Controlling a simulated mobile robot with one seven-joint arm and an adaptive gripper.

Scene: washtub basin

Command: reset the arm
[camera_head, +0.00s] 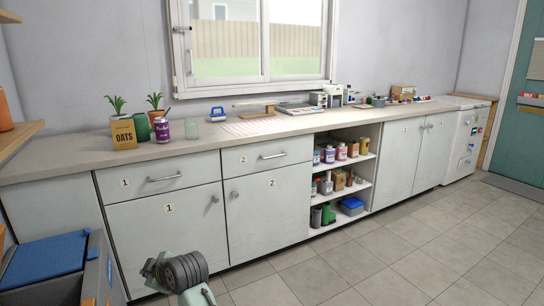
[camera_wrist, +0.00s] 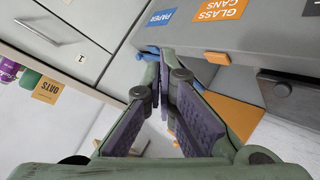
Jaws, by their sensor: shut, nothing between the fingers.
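My gripper (camera_wrist: 163,78) shows in the wrist view with its green and purple fingers drawn together at the tips and nothing between them. In the head view part of my arm (camera_head: 180,272) shows at the bottom, in front of the lower cabinets. The gripper's fingers cannot be made out there. In the wrist view the grey bin (camera_wrist: 250,55) with paper and glass/cans labels lies beyond and to the right of the fingertips. I cannot tell whether they touch it.
The long counter (camera_head: 75,155) holds an OATS box (camera_head: 124,134), a purple can (camera_head: 163,129) and potted plants. Open shelves (camera_head: 345,187) hold several jars. A grey bin with a blue lid (camera_head: 45,260) stands at bottom left. The tiled floor (camera_head: 400,260) is clear on the right.

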